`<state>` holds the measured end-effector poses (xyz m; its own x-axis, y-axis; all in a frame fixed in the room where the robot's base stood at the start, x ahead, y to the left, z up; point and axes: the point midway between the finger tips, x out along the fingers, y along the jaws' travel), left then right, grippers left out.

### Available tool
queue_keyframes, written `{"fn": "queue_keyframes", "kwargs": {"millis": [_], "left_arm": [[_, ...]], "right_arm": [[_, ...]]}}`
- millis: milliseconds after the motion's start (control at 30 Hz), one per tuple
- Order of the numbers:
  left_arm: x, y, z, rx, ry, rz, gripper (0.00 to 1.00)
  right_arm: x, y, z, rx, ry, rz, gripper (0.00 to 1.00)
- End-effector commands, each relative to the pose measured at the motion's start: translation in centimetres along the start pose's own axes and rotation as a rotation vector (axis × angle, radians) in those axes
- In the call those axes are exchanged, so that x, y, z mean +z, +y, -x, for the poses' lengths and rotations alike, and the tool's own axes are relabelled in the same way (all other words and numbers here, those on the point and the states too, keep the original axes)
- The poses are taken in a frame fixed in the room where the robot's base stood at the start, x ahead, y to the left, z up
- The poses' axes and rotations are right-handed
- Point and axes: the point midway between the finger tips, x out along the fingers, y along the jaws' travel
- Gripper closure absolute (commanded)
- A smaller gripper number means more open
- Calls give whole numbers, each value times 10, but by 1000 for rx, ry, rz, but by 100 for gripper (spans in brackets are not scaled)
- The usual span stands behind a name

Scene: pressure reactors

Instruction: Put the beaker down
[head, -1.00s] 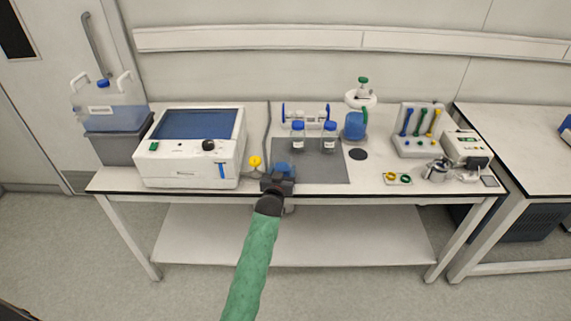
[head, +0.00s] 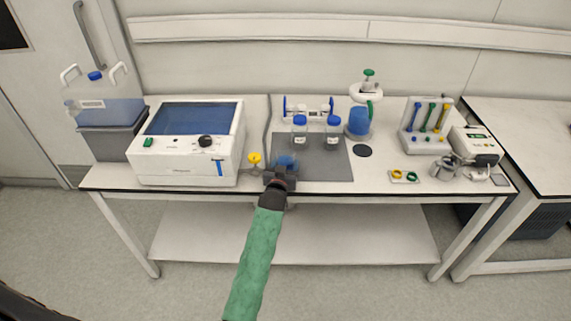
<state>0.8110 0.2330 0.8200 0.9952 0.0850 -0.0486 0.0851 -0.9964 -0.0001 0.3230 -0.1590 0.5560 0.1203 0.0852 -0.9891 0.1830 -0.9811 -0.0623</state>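One arm of mine with a green sleeve comes in from the bottom, left of centre, and I take it as my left arm. Its dark gripper (head: 281,178) is over the front edge of the bench, at the near left corner of the grey mat (head: 325,170). A small beaker with blue contents (head: 287,161) shows just beyond the gripper, between its fingers as far as I can see. The gripper hides its lower part, so I cannot tell whether it touches the mat. My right gripper is not in view.
Two blue-capped bottles (head: 300,131) stand at the back of the mat. A white instrument (head: 190,150) and a yellow item (head: 255,160) are to the left. A blue vessel (head: 358,122), a black disc (head: 363,151) and coloured rings (head: 405,176) are to the right. The mat's front half is clear.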

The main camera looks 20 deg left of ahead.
Motion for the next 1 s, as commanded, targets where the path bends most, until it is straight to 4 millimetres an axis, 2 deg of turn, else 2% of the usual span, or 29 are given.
{"fn": "queue_keyframes", "kwargs": {"millis": [67,100,200,567,700,800,1000], "left_arm": [[2,0,0,0,0,0,71],[2,0,0,0,0,0,39],[2,0,0,0,0,0,21],[-2,0,0,0,0,0,21],[1,0,14,0,-1,0,21],[2,0,30,0,-1,0,21],[1,0,66,0,0,1,21]], "right_arm": [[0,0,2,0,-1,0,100],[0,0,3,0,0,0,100],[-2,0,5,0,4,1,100],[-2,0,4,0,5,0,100],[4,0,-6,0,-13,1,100],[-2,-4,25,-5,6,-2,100],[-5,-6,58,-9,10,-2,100]]}}
